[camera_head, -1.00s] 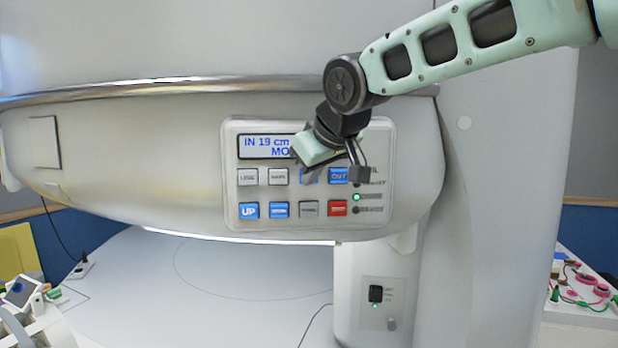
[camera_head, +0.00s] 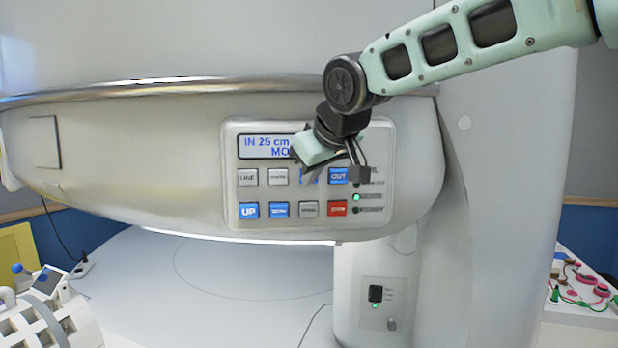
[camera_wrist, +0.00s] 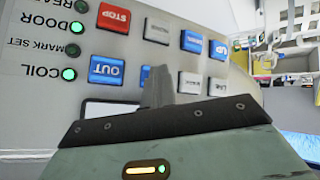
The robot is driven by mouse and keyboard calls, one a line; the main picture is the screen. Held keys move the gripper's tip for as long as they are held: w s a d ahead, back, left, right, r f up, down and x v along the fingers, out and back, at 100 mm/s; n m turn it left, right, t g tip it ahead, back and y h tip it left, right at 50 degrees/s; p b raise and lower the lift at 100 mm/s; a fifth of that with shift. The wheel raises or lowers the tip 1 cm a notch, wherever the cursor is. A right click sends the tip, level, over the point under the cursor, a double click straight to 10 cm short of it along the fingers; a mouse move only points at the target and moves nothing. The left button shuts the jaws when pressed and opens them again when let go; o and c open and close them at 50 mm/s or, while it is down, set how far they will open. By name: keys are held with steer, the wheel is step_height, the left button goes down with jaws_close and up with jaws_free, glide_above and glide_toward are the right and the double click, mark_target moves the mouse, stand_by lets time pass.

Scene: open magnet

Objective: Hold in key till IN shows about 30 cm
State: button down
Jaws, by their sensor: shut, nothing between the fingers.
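The control panel (camera_head: 385,140) is on the front of the white magnet. Its display (camera_head: 262,146) reads "IN 25 cm", with a second line starting "MO"; my wrist covers its right part. My gripper (camera_head: 312,178) is shut and empty, with its tips at a blue key in the top row, left of the blue OUT key (camera_head: 338,175). The tips hide most of that key, so its label is unreadable. In the wrist view a blue sliver of the key (camera_wrist: 146,72) shows beside the shut fingers (camera_wrist: 158,76), which appear to touch it.
A blue UP key (camera_head: 249,210) and a red STOP key (camera_head: 337,208) are in the bottom row. A green lamp (camera_head: 356,197) is lit at the panel's right. A white cage-like object (camera_head: 60,320) is at lower left.

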stand_by(0.8)
steer(key=shift+s+d+b, duration=0.1)
steer(key=shift+s+b, duration=0.5)
steer(key=shift+s, duration=0.3)
steer(key=shift+s+d+b, duration=0.15)
steer(key=shift+s+b, duration=0.6)
steer(key=shift+s, duration=0.5)
steer(key=shift+s+d+b, duration=0.15)
steer(key=shift+s+b, duration=0.55)
steer(key=shift+s, duration=0.55)
steer(key=s+d+f+g+h+b, duration=0.1)
steer(key=s+d+f+g+b, duration=0.1)
steer(key=s+f, duration=0.7)
steer(key=s+d+f+g+h+b, duration=0.1)
steer(key=s+d+f+g+b, duration=0.1)
steer(key=s+d+f, duration=0.4)
steer(key=s+d+f+m+g+h+b, duration=0.1)
steer(key=s+d+f+g, duration=0.3)
steer(key=s+f, duration=0.9)
step_height(320, 180, down, 9)
steer(key=shift+s+d+r+g+b, duration=0.2)
steer(key=shift+s+d+g+b, duration=0.15)
steer(key=shift+d+b, duration=0.3)
